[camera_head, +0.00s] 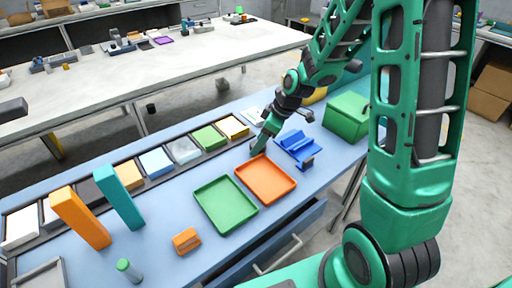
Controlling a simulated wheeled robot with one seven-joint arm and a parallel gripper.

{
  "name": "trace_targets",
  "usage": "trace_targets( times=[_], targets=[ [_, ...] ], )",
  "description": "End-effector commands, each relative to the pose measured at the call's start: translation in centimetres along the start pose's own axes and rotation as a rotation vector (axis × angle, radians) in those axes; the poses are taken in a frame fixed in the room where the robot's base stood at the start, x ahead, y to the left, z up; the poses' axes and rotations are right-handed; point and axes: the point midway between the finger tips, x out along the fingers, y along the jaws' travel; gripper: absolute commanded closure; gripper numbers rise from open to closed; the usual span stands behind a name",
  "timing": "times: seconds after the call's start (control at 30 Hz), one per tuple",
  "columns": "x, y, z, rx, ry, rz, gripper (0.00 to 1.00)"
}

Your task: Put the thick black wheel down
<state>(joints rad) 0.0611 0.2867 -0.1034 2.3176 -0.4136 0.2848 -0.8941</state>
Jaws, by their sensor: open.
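My gripper (256,149) is low over the blue table (160,225), just behind the orange tray (266,179) and near the right end of the row of bins. It is small in this view. Its fingers point down and are open. I cannot make out a thick black wheel at the gripper, on the table or in the trays. My own wrist and fingers hide part of the table there.
A green tray (225,204) lies left of the orange one. A blue holder (298,147) and a green box (347,116) stand to the right. Upright orange (80,218) and teal (119,197) blocks stand at the left. An orange block (186,241) lies near the front edge.

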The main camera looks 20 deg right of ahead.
Motion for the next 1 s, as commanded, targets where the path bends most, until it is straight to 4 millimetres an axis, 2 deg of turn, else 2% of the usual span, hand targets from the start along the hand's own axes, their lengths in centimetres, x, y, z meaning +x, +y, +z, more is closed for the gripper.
trace_targets(
  times=[0.07,0.2,0.3,0.67,0.77,0.9,1.0],
  targets=[
    [0.0,0.0,0.0,0.000,0.000,0.000,0.48],
    [0.0,0.0,0.0,0.000,0.000,0.000,0.79],
    [-0.1,0.0,0.0,0.000,0.000,0.000,0.84],
    [-0.7,0.1,-0.3,0.000,0.001,0.002,0.84],
    [-1.7,0.1,-0.8,0.000,0.002,0.003,0.84],
    [-4.1,0.1,-1.8,-0.002,0.003,0.006,0.84],
    [-4.9,-2.3,-2.9,-0.006,0.003,0.001,0.84]
  ],
)
